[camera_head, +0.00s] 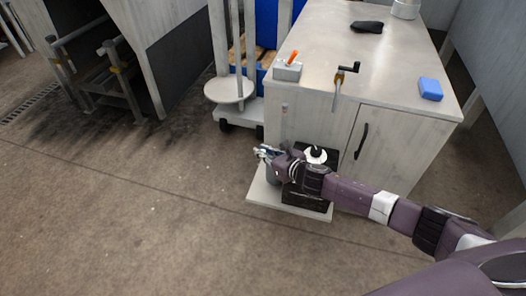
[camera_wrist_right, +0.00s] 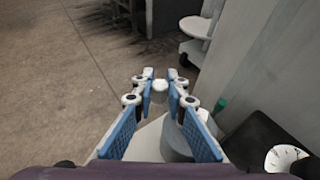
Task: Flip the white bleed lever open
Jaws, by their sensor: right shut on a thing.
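My right gripper (camera_head: 263,153) reaches in from the right, over a grey cylinder at the front of the cabinet. In the right wrist view, the blue-padded fingers of my right gripper (camera_wrist_right: 160,84) are closed around a small white piece, which looks like the white bleed lever (camera_wrist_right: 159,92). The grey cylindrical body (camera_wrist_right: 177,142) shows below and between the fingers. The fingers hide part of the lever, so its exact angle is hard to tell. My left gripper is in neither view.
A black unit with a white round gauge (camera_wrist_right: 284,158) stands right beside the cylinder, on a low white platform (camera_head: 264,196). The cabinet (camera_head: 385,75) rises behind, carrying a crank, a blue block (camera_head: 430,89) and a grey box with an orange lever (camera_head: 288,70). Floor at left is clear.

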